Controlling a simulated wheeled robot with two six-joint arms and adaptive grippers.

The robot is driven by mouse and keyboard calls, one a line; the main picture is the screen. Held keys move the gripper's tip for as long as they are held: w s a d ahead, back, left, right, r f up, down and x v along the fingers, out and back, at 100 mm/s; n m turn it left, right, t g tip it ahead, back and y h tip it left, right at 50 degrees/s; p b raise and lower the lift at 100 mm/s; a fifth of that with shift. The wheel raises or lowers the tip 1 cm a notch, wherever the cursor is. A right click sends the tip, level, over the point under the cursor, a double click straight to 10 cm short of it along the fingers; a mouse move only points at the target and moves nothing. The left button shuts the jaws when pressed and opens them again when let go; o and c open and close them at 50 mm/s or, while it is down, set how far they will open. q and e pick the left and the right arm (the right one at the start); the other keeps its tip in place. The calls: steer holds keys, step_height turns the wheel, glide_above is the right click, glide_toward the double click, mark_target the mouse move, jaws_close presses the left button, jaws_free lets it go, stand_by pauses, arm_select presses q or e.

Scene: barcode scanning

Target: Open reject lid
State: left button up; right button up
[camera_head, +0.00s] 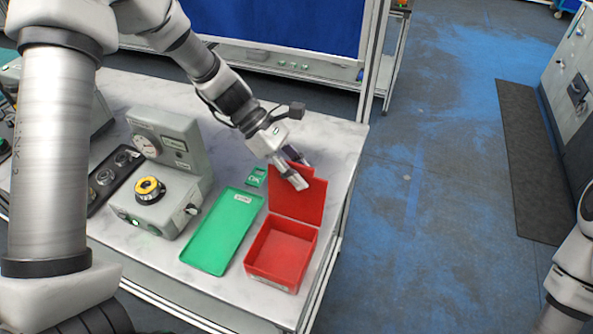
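The red reject box (283,252) stands near the right edge of the marble-topped table, and its inside is visible and looks empty. Its red lid (298,203) stands raised at the back of the box, away from the opening. My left gripper (301,176) is at the upper edge of the lid, with its fingers pointing down to the right. The fingers overlap the lid's top in the view. I cannot tell whether they grip it or only touch it. My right gripper is not in view; only part of my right arm shows at the right edge.
A green tray (222,232) lies left of the box, with a small green label piece (256,177) behind it. A grey device (167,172) with a dial and yellow-black knob stands further left, beside a black tray (117,178). The table's right edge is close to the box.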

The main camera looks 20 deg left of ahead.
arm_select(q)
steer(key=o, duration=0.3)
steer(key=shift+a+f, duration=0.1)
steer(key=shift+a, duration=0.1)
steer(key=shift+s+a, duration=0.15)
steer(key=shift+a, duration=0.2)
steer(key=shift+r, duration=0.2)
steer(key=v, duration=1.1)
steer(key=shift+a+r, duration=0.15)
steer(key=shift+a, duration=0.2)
